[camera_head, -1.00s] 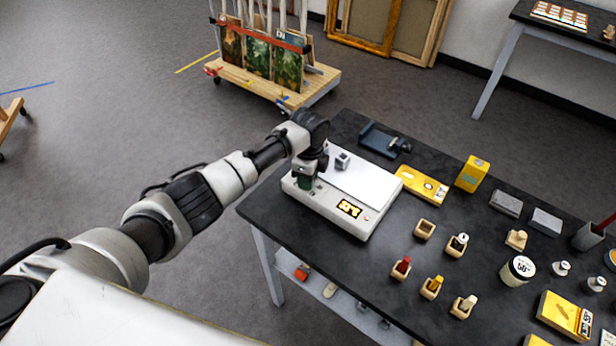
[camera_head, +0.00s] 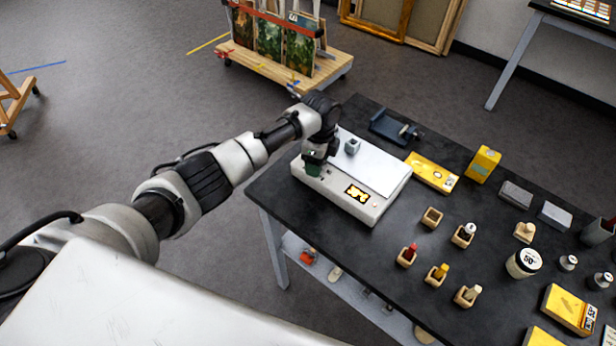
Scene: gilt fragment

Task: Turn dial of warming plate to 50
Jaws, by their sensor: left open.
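The warming plate (camera_head: 375,175) is a white slab-shaped device at the table's left end. Its front face has a lit yellow display (camera_head: 357,193), too blurred to read, and a small light to its right. My left gripper (camera_head: 314,168) points down at the plate's front left corner, where the dial would be hidden behind it. The gripper is open, and I cannot tell whether it touches the dial. My right gripper is not in view.
The black table (camera_head: 398,257) carries several small wooden holders, a yellow box (camera_head: 483,164), a flat yellow pack (camera_head: 432,172), a white-lidded jar (camera_head: 524,262) and a dark blue device (camera_head: 393,128). A wooden cart (camera_head: 290,70) with paintings stands behind.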

